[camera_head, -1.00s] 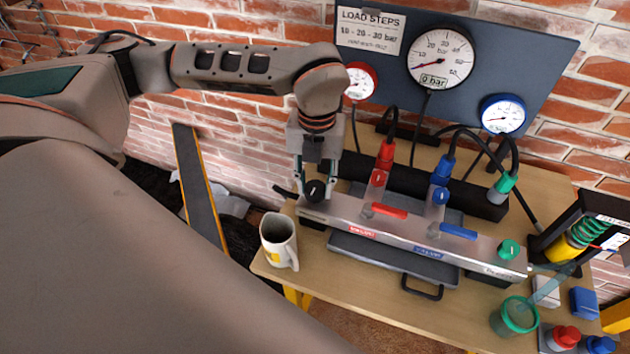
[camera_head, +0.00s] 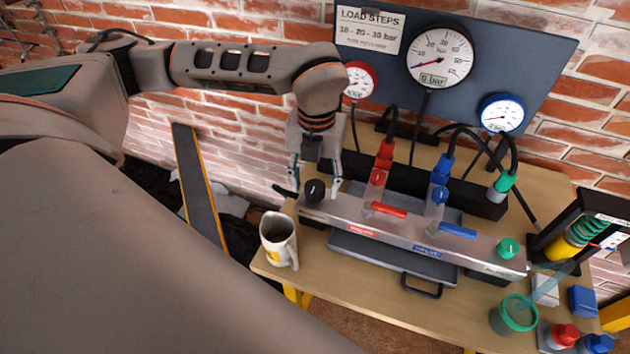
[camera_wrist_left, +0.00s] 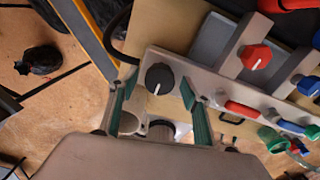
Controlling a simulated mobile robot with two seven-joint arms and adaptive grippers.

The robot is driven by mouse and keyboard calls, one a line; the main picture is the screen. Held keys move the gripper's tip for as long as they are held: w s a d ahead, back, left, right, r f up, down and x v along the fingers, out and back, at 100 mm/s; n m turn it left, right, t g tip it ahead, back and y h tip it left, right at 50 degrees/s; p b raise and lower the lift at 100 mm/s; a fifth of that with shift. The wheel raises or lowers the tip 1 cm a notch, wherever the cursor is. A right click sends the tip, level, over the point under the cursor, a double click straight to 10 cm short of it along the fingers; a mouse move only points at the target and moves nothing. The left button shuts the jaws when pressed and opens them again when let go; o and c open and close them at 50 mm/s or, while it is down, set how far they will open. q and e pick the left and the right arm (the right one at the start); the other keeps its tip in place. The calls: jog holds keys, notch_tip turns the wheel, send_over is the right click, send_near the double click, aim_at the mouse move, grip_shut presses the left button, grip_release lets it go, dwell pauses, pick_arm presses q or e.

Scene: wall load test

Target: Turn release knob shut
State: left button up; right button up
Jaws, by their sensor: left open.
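A black round knob with a white pointer line (camera_head: 314,190) sits at the left end of the silver manifold block (camera_head: 400,232). It also shows in the left wrist view (camera_wrist_left: 159,78), its pointer line slanting toward the lower left. My left gripper (camera_head: 315,183) points down over this knob. Its fingers stand open, one on each side, with a visible gap to the knob in the left wrist view (camera_wrist_left: 156,84). A green knob (camera_head: 508,248) is at the block's right end. I cannot read a label naming the release knob. My right gripper is not in view.
A mug (camera_head: 279,240) stands close to the knob on the wooden table (camera_head: 385,310). Red (camera_head: 388,209) and blue (camera_head: 458,231) levers and hoses are to the right. The large gauge (camera_head: 440,57) reads 0 bar. A green cup (camera_head: 514,314) stands at the front right.

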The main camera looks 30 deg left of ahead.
aim_at(315, 187)
pick_arm(q)
jog(key=shift+r, duration=0.1)
notch_tip(315, 187, up, 12)
dwell(0.5)
dwell(0.5)
